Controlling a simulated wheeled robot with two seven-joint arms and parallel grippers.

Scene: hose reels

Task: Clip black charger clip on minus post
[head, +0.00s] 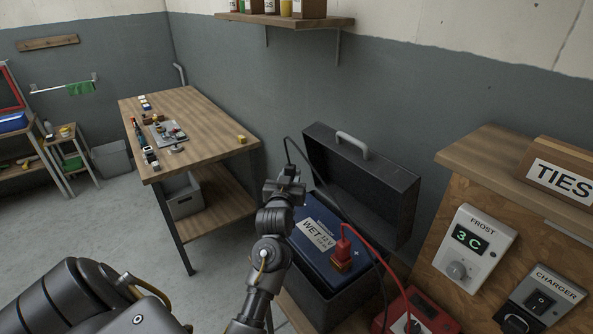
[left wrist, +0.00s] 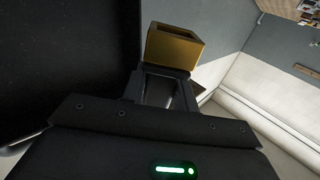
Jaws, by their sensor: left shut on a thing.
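My left gripper (head: 285,182) is above the left end of the blue battery (head: 312,258) and is shut on the black charger clip. In the left wrist view the clip shows as a brass-coloured jaw (left wrist: 175,48) with its dark body (left wrist: 158,88) at the gripper. A black cable (head: 290,146) rises from behind the gripper and loops down to the right. The red clip (head: 341,252) sits on the battery beside its plus mark. The minus post cannot be made out; my gripper and arm cover that side. My right gripper is in neither view.
The battery sits in an open black box with its lid (head: 365,185) raised behind. A red charger (head: 425,312) stands to the right. A wooden panel (head: 425,205) carries the FROST unit (head: 475,248) and the charger switch (head: 541,300). A workbench (head: 200,140) stands at left.

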